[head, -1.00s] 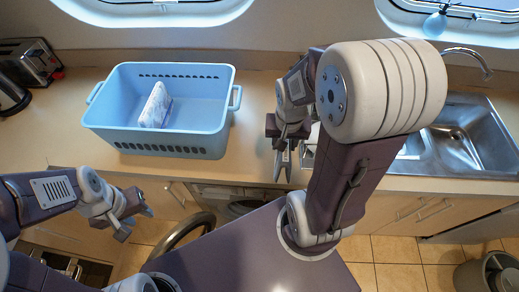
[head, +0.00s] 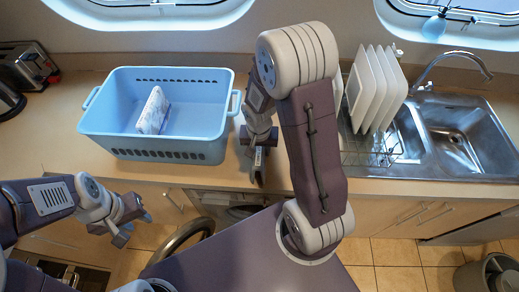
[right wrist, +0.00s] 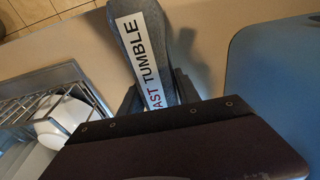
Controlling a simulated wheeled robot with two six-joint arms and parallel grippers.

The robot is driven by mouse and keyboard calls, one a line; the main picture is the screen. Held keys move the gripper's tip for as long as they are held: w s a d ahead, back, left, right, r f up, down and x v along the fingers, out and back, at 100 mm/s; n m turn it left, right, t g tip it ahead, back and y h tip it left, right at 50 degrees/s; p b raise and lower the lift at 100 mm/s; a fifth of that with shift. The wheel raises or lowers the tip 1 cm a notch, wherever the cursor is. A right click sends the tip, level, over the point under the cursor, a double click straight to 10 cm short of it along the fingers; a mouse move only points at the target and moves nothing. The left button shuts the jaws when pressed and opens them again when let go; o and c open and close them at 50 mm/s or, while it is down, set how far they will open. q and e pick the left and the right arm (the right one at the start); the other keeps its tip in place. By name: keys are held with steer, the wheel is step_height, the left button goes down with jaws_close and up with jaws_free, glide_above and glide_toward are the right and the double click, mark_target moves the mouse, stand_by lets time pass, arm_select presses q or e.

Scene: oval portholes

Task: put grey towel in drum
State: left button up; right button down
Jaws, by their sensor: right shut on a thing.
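My right gripper (head: 258,165) is over the counter just right of the blue basket. It is shut on a narrow dark grey thing (right wrist: 178,45) with a white label reading "AST TUMBLE" in the right wrist view. I cannot tell whether this is the grey towel; no other grey towel shows. The machine under the counter (head: 228,197) is partly hidden by my body, and its round door (head: 187,235) stands open toward me. The inside of its drum is hardly visible. My left gripper (head: 127,218) hangs in front of the counter, left of the door, with its fingers apart and empty.
The blue basket (head: 108,138) holds a pale patterned item (head: 152,112). A dish rack (head: 385,157) with white plates (head: 365,85) and a sink (head: 462,135) lie to the right. A toaster (head: 33,65) is at far left, a grey bin (head: 490,272) on the floor.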

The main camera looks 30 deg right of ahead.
steer(key=shift+s+f, duration=0.1)
steer(key=c, duration=0.9)
jaws_free()
steer(key=shift+o, duration=0.2)
steer(key=shift+r, duration=0.55)
steer(key=r, duration=0.3)
steer(key=s+r, duration=0.1)
steer(key=r, duration=0.3)
steer(key=a+r, duration=0.1)
steer(key=r, duration=0.3)
steer(key=shift+s+p, duration=0.25)
steer(key=shift+p, duration=0.15)
